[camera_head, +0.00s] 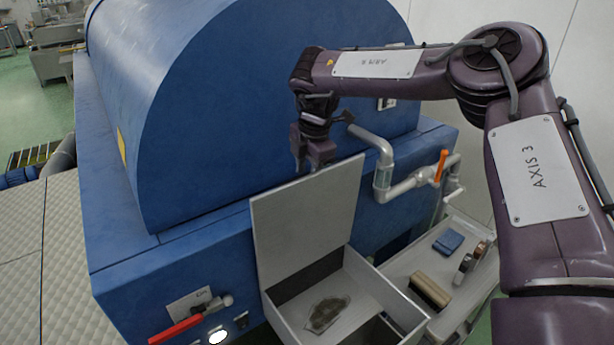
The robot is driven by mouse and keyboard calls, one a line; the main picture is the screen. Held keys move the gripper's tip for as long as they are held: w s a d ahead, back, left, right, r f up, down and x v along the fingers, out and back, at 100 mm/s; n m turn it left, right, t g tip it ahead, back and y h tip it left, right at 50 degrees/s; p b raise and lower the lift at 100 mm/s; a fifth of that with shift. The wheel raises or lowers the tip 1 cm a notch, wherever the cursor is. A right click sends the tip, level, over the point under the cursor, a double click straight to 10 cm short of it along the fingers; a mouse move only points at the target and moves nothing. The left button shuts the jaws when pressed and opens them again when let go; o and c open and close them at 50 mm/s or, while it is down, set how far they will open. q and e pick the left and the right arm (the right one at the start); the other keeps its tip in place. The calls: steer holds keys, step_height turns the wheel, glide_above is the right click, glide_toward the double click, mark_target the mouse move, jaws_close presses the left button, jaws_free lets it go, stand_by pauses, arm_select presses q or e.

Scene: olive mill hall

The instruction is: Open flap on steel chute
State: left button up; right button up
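The steel chute (372,284) is a grey open-topped box on the front of the blue machine. Its flap (300,228) is a flat grey panel standing raised at the chute's back, leaning near the machine's face. The chute's inside is visible, with a greyish-brown patch (327,313) on its floor. My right gripper (312,165) points down just above and behind the flap's top edge. The flap's edge lies close to its fingertips, and I cannot tell whether they touch or how far the fingers are apart. My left gripper is not in view.
The blue machine (250,105) rises behind the flap. A grey pipe with an orange-handled valve (440,166) is right of my gripper. A tray (400,262) with a brown brush-like block (430,291) and a blue cloth (448,242) is on the right. A red lever (176,329) is lower left.

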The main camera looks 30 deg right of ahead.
step_height(320, 180, up, 6)
steer(key=s, duration=0.1)
steer(key=shift+s+f, duration=0.1)
stand_by(0.6)
